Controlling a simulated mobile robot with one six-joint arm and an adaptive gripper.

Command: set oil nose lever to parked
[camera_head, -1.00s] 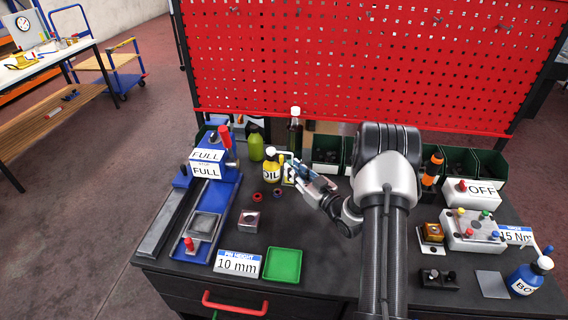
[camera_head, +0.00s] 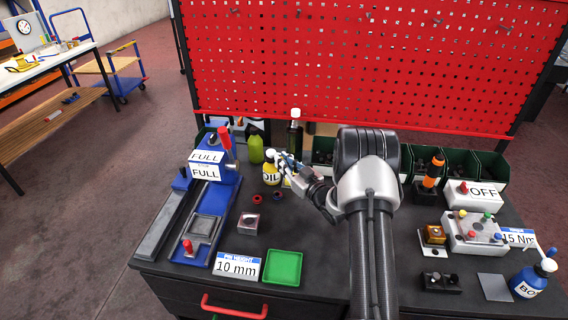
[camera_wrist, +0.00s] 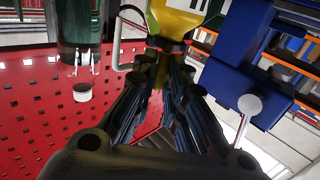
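The yellow oil bottle (camera_head: 271,177) with an "OIL" label stands upright on the dark bench, left of my arm. My gripper (camera_head: 288,163) is at the upper part of this bottle and partly covers its top. In the wrist view the picture is upside down, and the yellow bottle body (camera_wrist: 185,22) fills the top middle. A thin white bent tube (camera_wrist: 117,40) runs beside it. My fingers (camera_wrist: 165,68) reach up to the bottle's dark neck, one on each side of a narrow gap. Whether they touch or grip the neck or a lever is not clear.
A dark bottle with a white cap (camera_head: 295,135) stands close behind, and a green bottle (camera_head: 256,147) behind left. A blue press (camera_head: 215,195) is left. Small red rings (camera_head: 258,199) and a green tray (camera_head: 283,267) lie in front. The red pegboard (camera_head: 350,65) closes off the back.

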